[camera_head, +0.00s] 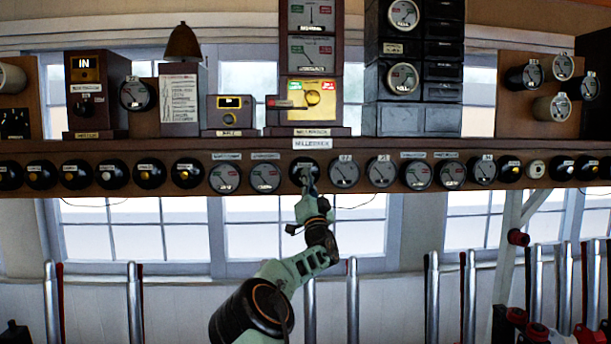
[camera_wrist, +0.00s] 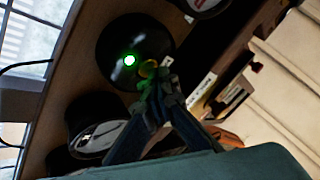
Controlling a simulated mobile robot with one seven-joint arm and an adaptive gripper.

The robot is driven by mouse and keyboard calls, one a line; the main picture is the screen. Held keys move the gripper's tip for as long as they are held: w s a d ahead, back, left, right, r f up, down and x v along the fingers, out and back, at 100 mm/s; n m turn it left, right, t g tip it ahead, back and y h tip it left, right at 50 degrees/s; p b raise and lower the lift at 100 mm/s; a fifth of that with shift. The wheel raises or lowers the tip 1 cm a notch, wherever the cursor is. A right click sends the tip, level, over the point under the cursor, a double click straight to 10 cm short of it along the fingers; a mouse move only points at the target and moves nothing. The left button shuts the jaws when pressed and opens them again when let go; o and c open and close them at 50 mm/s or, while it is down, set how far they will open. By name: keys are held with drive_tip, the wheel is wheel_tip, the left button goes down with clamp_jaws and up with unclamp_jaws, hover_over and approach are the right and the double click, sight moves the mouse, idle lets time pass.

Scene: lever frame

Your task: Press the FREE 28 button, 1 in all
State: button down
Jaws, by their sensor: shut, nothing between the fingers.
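A round black housing (camera_head: 299,167) sits on the front of the wooden shelf, under the white MILLERBECK plate, behind my gripper (camera_head: 309,186). In the wrist view the black housing (camera_wrist: 120,42) has a lit green centre, and my gripper (camera_wrist: 152,78) is shut and empty, its tips just beside that light. Contact between tips and button cannot be told. A small yellow part shows near the tips. The label over this housing is too small to read, so I cannot confirm it as FREE 28.
A row of dials and black round buttons runs along the wooden shelf (camera_head: 400,153). A grey dial (camera_head: 345,171) is close on the right. Block instruments (camera_head: 312,95) and a bell (camera_head: 183,42) stand above. Several upright metal levers (camera_head: 352,300) stand below.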

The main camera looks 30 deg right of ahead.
drive_tip(key=shift+s+a+b, duration=0.45)
drive_tip(key=shift+s+b, duration=0.35)
drive_tip(key=shift+b, duration=0.35)
drive_tip(key=s+b, duration=0.1)
drive_tip(key=s+a+b, duration=0.1)
drive_tip(key=s+b, duration=0.1)
drive_tip(key=s+a+b, duration=0.1)
drive_tip(key=b, duration=0.1)
drive_tip(key=shift+s, duration=0.25)
drive_tip(key=shift+a, duration=0.1)
idle(0.4)
